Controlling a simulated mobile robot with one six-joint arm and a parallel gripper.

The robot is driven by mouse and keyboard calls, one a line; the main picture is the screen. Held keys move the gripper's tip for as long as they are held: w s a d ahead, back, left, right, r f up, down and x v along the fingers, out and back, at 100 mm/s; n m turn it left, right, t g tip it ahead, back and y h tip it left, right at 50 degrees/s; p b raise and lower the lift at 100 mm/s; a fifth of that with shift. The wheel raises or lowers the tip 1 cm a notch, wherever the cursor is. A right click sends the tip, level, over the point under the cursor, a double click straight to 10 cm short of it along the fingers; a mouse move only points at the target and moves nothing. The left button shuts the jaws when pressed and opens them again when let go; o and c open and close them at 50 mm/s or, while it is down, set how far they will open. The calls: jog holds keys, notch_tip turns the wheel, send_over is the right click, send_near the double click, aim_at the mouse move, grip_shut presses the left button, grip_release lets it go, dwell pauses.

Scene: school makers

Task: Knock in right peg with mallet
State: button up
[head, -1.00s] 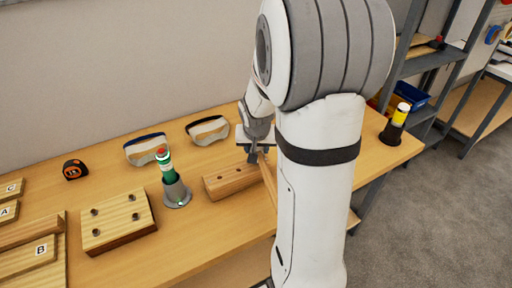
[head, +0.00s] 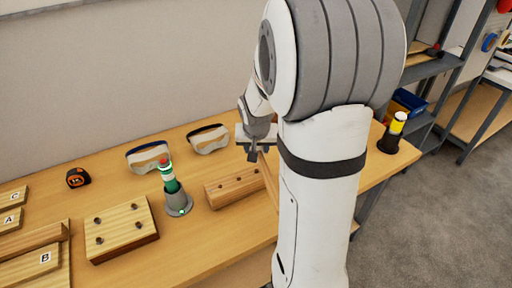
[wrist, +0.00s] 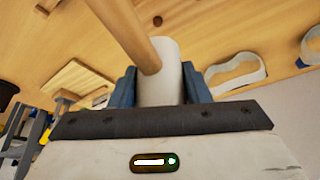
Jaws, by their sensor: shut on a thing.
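My gripper (head: 252,154) is shut on a mallet, whose pale grey head (wrist: 163,72) sits between the blue-grey fingers in the wrist view. Its wooden handle (wrist: 124,32) runs up and away to the left there. In the head view the handle slants down from the gripper and passes behind my arm. A long wooden block (head: 234,188) lies on the bench below and left of the gripper. Small dark pegs or holes show on its top; its right end is hidden by the handle and my arm. The gripper is over the block's back right side, and contact cannot be told.
A drilled wooden board (head: 121,230), a tape measure (head: 78,178) and two goggles (head: 148,156) (head: 208,138) lie around. A yellow-black container (head: 393,133) stands at the bench's right.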

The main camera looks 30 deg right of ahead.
notch_tip(320, 180, down, 7)
jog(key=b, duration=0.6)
jog(key=shift+b, duration=0.3)
notch_tip(320, 180, up, 7)
jog(key=p, duration=0.4)
jog(key=shift+f+p, duration=0.2)
jog(key=shift+p, duration=0.15)
jog(key=shift+f, duration=0.1)
notch_tip(320, 180, down, 6)
jog(key=b, duration=0.6)
jog(key=shift+f, duration=0.25)
notch_tip(320, 180, up, 6)
jog(key=p, duration=0.4)
jog(key=shift+r+p, duration=0.25)
jog(key=shift+p, duration=0.1)
jog(key=shift+f, duration=0.15)
